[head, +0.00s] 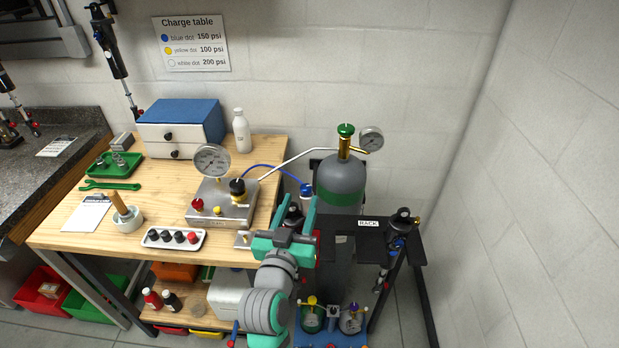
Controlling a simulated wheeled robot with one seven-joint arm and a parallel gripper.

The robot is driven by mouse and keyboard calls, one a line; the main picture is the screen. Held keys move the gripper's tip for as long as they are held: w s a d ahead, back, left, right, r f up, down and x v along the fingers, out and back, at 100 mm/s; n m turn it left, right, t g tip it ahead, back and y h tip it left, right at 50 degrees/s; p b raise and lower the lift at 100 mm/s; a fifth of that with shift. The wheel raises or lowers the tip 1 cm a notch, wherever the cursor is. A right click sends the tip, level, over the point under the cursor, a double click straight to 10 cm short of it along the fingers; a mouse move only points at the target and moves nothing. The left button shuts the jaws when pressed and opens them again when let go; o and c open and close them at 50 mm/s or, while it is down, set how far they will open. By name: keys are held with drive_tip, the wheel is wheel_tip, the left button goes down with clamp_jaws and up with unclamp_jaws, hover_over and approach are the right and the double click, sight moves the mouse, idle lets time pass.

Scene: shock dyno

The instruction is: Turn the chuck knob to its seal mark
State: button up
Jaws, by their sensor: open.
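I cannot tell for sure which part is the chuck knob, and no seal mark is readable. My teal gripper (291,218) is open at the bench's right edge, in front of the cylinder. A dark part (292,214) shows by its fingers; I cannot tell whether they touch it.
The grey cylinder (341,180) with a green valve and gauge stands behind my gripper. A black rack (345,243) holding a shock stands to the right.

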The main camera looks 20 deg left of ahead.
sight(307, 184)
drive_tip(key=w, duration=0.7)
drive_tip(key=w+a, duration=0.1)
drive_tip(key=w, duration=0.2)
drive_tip(key=shift+w+a, duration=0.1)
drive_tip(key=shift+w, duration=0.1)
drive_tip(key=c, duration=1.1)
